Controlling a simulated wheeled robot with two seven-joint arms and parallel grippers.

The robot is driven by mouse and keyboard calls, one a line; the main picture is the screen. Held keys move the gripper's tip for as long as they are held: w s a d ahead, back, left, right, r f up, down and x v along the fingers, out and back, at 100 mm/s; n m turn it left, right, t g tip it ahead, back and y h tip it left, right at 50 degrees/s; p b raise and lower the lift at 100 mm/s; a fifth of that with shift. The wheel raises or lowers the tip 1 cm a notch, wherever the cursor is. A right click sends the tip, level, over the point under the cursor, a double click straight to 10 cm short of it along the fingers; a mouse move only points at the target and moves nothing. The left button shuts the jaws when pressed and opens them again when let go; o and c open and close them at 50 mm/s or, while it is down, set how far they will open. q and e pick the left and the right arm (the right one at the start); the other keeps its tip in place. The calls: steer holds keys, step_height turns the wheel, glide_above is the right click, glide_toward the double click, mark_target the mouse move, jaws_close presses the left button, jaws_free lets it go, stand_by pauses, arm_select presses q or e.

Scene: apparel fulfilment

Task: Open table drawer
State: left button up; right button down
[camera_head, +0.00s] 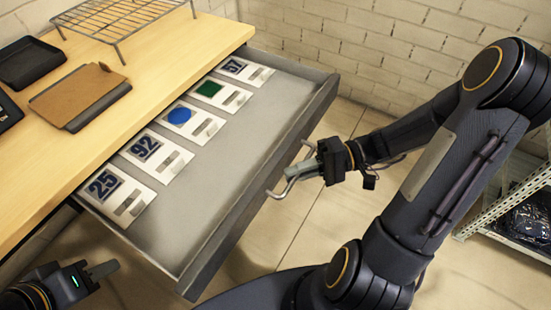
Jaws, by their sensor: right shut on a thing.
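The table drawer (225,148) is pulled out from under the wooden table top (160,68), and its grey floor shows. Several white cards lie in a row inside, with 25, 92, a blue circle, a green square and 57 on them. A bent metal handle (279,192) is on the drawer's front panel. My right gripper (306,171) is shut on the handle, to the right of the drawer front. My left gripper (104,270) is at the lower left, below the table and apart from the drawer; its fingers are only partly clear.
On the table are a wire rack (120,18), a black tray (28,62) and a dark tray with a brown piece (78,92) on it. A white brick wall (400,45) stands behind. A metal shelf (505,200) is at the right. Tiled floor is free beyond the drawer front.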

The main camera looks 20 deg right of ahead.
steer(key=shift+s+d, duration=0.8)
steer(key=shift+s, duration=0.25)
steer(key=c, duration=1.5)
jaws_free()
steer(key=s+d+r+p, duration=0.1)
steer(key=d, duration=0.6)
steer(key=shift+d, duration=0.35)
steer(key=shift+s, duration=0.1)
